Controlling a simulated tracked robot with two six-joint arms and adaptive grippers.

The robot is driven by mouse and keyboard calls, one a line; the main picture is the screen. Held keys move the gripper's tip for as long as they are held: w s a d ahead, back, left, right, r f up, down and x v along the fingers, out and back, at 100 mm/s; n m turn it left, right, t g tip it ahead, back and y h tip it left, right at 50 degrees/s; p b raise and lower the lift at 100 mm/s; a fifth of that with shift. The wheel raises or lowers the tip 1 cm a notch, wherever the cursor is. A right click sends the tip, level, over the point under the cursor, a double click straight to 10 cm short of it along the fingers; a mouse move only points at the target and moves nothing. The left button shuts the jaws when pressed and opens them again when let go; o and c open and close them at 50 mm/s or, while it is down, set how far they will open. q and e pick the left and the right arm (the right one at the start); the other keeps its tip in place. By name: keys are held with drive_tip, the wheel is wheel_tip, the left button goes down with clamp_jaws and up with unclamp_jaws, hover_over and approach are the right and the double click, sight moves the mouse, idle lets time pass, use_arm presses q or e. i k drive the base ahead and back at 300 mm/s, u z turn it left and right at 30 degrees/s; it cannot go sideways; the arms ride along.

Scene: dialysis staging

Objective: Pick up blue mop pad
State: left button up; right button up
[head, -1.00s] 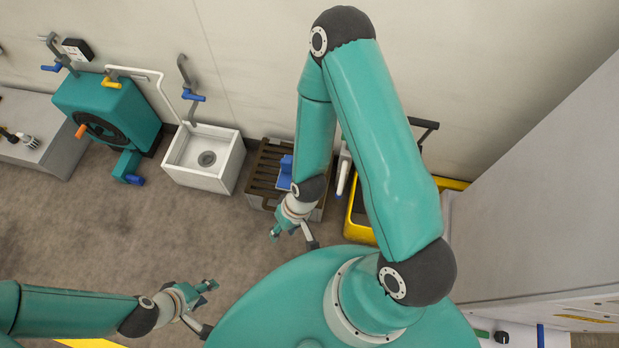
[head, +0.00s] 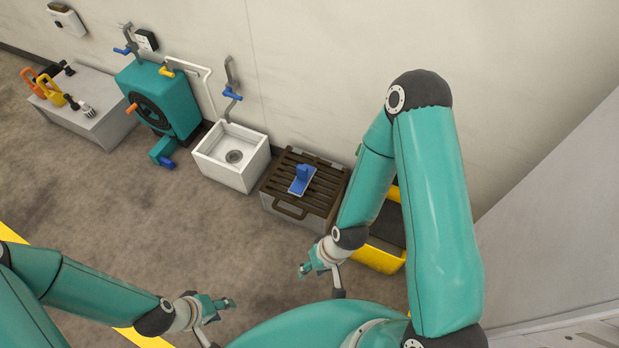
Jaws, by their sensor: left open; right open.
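A blue mop pad (head: 302,181) with an upright blue part at its back lies on the brown slatted top of a grey box (head: 278,194), right of the white sink. My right gripper (head: 304,270) is open and empty, in front and slightly to the right of the box, apart from the pad. My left gripper (head: 229,303) is open and empty over the floor at the lower left of the box.
A white sink (head: 259,161) stands left of the box, then a teal pump unit (head: 182,98) and a grey bench (head: 115,118) with tools. A yellow bin (head: 377,257) sits partly behind my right arm.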

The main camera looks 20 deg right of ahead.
sight(304, 173)
drive_tip(key=u, duration=0.1)
drive_tip(key=i, duration=1)
drive_tip(key=z, duration=0.1)
